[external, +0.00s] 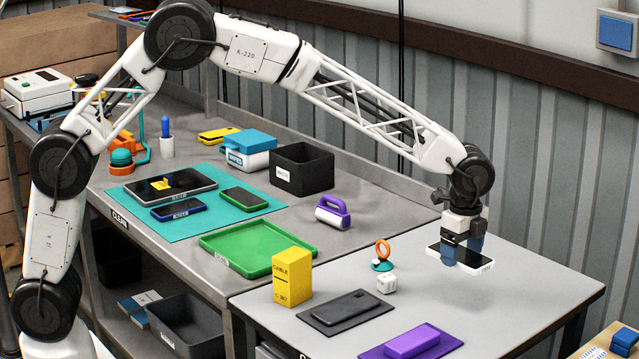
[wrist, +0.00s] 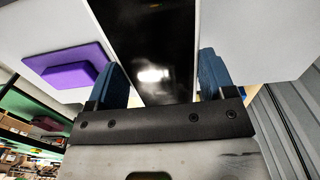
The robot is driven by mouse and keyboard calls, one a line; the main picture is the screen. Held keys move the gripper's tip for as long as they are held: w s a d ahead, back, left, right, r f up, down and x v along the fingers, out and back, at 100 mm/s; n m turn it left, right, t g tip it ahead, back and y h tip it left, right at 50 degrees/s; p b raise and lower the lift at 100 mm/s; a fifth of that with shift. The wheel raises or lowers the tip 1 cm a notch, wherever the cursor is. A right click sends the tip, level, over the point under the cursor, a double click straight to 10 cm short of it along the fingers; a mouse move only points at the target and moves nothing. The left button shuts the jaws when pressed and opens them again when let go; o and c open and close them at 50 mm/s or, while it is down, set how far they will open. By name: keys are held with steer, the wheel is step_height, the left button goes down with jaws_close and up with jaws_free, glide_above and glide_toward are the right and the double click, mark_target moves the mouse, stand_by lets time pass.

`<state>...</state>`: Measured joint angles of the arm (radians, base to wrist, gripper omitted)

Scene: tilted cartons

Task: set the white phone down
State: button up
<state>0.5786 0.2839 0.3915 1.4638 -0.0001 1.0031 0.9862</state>
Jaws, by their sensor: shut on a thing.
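The white phone (external: 460,262) has a white edge and a dark glossy face. My gripper (external: 463,250) is shut on it, with a blue finger on either side. The phone is held above the right part of the light grey table, with a soft shadow below it. In the wrist view the phone's dark face (wrist: 148,50) runs between the two blue fingers of my gripper (wrist: 162,82). The phone's far end is cut off by the top of the wrist view.

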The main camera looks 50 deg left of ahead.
steer(key=shift+d, duration=0.2)
glide_above(458, 303)
steer(key=shift+f, duration=2.45)
steer(key=shift+f, duration=2.5)
steer(key=shift+f, duration=0.1)
steer(key=o, duration=1)
